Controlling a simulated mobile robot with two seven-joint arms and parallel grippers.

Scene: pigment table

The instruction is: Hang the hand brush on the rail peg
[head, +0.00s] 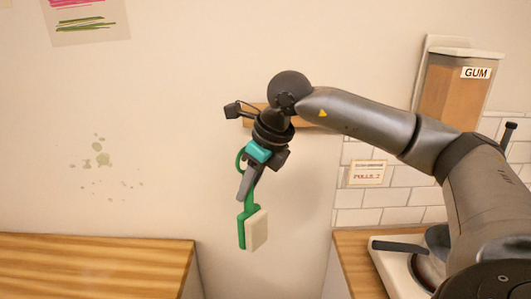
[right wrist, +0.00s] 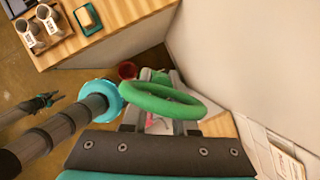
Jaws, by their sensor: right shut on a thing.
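The hand brush, with a green back (head: 242,232) and cream bristles (head: 257,231), hangs down from my right gripper (head: 245,188) in front of the wall. The gripper is shut on it. The brush's green ring (right wrist: 160,100) shows large in the right wrist view, above the jaws (right wrist: 160,125). The wooden rail (head: 318,117) is on the wall behind my right wrist, which covers much of it. I cannot make out a peg. In the right wrist view what looks like my left gripper (right wrist: 35,106) is small at the left; its jaws are unclear.
A wooden counter (head: 90,265) is at lower left, another (head: 352,262) at lower right with a dark-handled item. A GUM dispenser (head: 462,95) hangs at right. The right wrist view shows a cup tray (right wrist: 50,40), a teal dish (right wrist: 88,17) and a red vessel (right wrist: 127,70).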

